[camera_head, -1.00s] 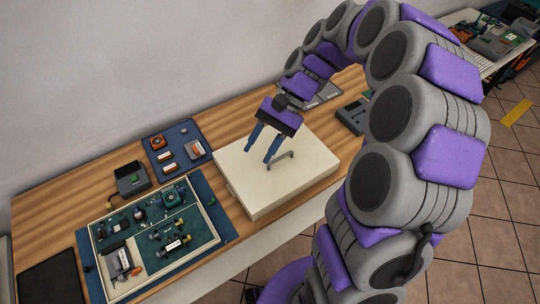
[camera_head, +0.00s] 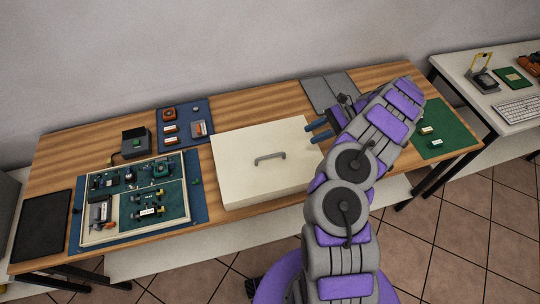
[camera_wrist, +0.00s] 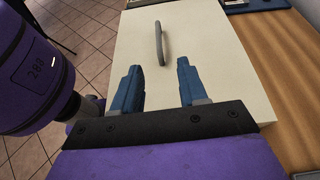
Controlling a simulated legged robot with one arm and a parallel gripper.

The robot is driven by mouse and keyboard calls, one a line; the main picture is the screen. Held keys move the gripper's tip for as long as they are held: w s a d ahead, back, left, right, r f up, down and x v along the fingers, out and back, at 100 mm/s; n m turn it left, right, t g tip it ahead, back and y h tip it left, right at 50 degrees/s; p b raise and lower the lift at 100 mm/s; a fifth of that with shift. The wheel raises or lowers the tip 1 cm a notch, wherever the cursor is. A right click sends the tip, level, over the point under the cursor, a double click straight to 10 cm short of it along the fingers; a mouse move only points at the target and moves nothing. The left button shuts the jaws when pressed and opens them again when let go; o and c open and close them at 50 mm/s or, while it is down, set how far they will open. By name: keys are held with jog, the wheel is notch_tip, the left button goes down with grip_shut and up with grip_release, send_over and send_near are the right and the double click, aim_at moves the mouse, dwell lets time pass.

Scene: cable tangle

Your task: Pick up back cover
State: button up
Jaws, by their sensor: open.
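The back cover (camera_head: 240,182) is a cream, box-like slab lying flat on the wooden table, with a grey bar handle (camera_head: 270,158) on top. My gripper (camera_head: 311,131) is at the cover's right side, its two blue fingers pointing left towards the cover. The fingers are apart with nothing between them. In the wrist view, my gripper (camera_wrist: 158,80) is seen over the cover's surface (camera_wrist: 215,45), and the handle (camera_wrist: 159,42) is ahead of the fingertips, apart from them. The cover's underside is hidden.
Left of the cover are a parts tray (camera_head: 183,228), a blue mat (camera_head: 172,115) with small parts and a dark box (camera_head: 136,141). Grey panels (camera_head: 320,92) lie behind my arm. A green mat (camera_head: 450,138) is at the table's right end.

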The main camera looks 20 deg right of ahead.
jog(key=shift+d+f, duration=0.7)
jog(key=shift+d, duration=0.35)
jog(key=b, duration=0.1)
send_near(271, 156)
jog(key=shift+w+a+f, duration=0.25)
jog(key=shift+w+a, duration=0.05)
jog(key=shift+a, duration=0.05)
jog(key=shift+a+f+b, duration=0.3)
jog(key=shift+f+b, duration=0.1)
jog(key=shift+f, duration=0.2)
jog(key=shift+a+f+b, duration=0.3)
jog(key=shift+f+b, duration=0.1)
jog(key=shift+f, duration=0.15)
jog(key=a, duration=0.2)
jog(key=a+b, duration=0.1)
jog(key=a, duration=0.3)
jog(key=shift+s+a+f+b, duration=0.15)
jog(key=shift+a+f+b, duration=0.15)
jog(key=shift+a+f, duration=0.25)
jog(key=shift+f, duration=0.15)
jog(key=shift+d+f, duration=0.1)
jog(key=shift+d, duration=0.15)
jog(key=shift+a, duration=0.5)
jog(key=shift+c, duration=1)
jog(key=shift+a, duration=0.35)
jog(key=c, duration=0.3)
jog(key=shift+d, duration=0.2)
grip_shut()
jog(key=shift+d, duration=0.4)
